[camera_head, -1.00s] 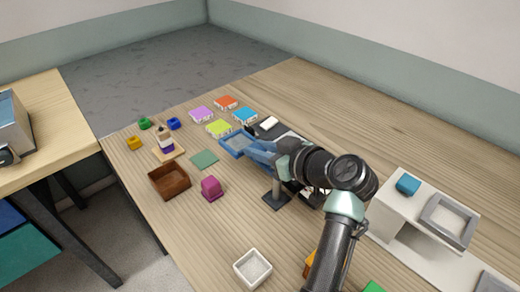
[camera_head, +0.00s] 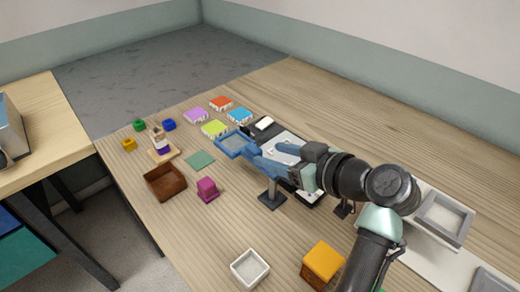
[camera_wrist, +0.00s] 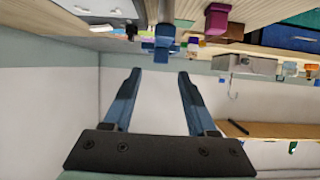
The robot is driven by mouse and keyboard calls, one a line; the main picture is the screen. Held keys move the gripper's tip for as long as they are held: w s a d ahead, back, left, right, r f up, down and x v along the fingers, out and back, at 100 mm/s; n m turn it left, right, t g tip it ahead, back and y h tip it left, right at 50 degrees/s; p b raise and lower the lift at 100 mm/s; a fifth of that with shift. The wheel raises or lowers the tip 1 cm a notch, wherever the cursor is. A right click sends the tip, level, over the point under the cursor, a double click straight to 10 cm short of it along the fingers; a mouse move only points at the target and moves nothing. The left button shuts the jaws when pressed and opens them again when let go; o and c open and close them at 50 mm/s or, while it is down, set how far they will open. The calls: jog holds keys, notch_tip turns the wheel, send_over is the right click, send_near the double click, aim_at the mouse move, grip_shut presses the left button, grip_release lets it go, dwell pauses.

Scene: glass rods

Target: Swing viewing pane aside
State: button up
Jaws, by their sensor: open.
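The viewing pane (camera_head: 236,145) is a pale panel in a blue frame, held above the table beside a dark post (camera_head: 271,192) on a square foot. A black and grey device (camera_head: 287,139) with a white block (camera_head: 264,123) lies behind it. My gripper (camera_head: 270,157) reaches in from the right, its blue fingers pointing toward the pane. In the wrist view my gripper (camera_wrist: 159,74) is open with nothing between its fingers. A blue part (camera_wrist: 161,43) lies beyond the fingertips there. Blue fingers and blue frame overlap in the head view, so contact is hard to tell.
A white dish (camera_head: 250,268) and orange box (camera_head: 322,262) are in front. Colored tiles (camera_head: 215,129) lie behind left. The back right table is clear.

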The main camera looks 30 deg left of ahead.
jog(key=v, duration=0.6)
jog(key=shift+s+d, duration=0.1)
